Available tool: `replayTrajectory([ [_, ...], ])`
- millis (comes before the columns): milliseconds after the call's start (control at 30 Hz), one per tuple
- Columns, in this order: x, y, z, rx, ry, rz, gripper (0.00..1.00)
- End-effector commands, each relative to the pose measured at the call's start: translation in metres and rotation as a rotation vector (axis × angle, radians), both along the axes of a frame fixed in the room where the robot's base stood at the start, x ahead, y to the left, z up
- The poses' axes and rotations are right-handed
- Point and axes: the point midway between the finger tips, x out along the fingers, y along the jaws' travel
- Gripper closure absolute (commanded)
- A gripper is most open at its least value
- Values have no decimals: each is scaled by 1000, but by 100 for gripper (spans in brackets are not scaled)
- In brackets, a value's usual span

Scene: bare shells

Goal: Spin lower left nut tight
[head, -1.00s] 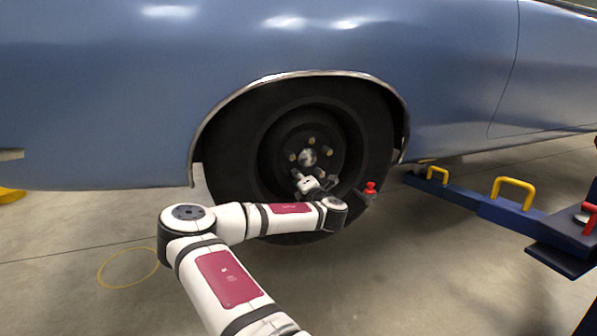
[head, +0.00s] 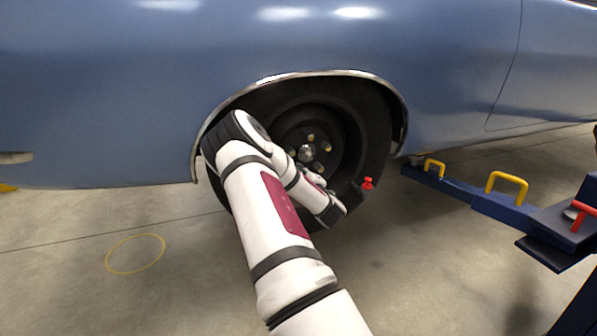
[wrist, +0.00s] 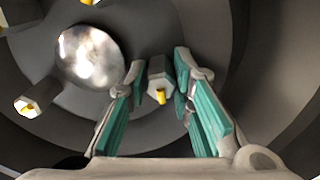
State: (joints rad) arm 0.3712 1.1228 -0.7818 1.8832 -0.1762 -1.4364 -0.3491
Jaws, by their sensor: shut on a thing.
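The wheel hub (head: 307,153) sits in the dark wheel (head: 372,150) under the blue car's arch, with brass-tipped studs around it. In the wrist view the shiny hub cap (wrist: 88,55) is at upper left. My gripper (wrist: 158,76) has its teal-padded fingers on both sides of a grey hex nut (wrist: 157,75) on a yellow stud, and is shut on it. Another nut (wrist: 38,97) sits on its stud to the left. In the head view my arm covers the lower left of the hub, so the gripped nut and fingers are hidden there.
The blue car body (head: 120,100) and chrome arch trim (head: 330,73) surround the wheel closely. A blue lift arm (head: 470,200) with yellow handles (head: 508,187) stands at the right, and a red knob (head: 367,183) beside the tire. The floor at left is open.

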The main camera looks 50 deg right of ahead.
Motion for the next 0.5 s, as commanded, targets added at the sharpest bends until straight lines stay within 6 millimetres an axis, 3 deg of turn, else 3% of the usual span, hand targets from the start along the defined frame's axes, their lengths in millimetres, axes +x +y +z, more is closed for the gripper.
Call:
replayTrajectory([
  [500,0,0,0,419,-259,2,100],
])
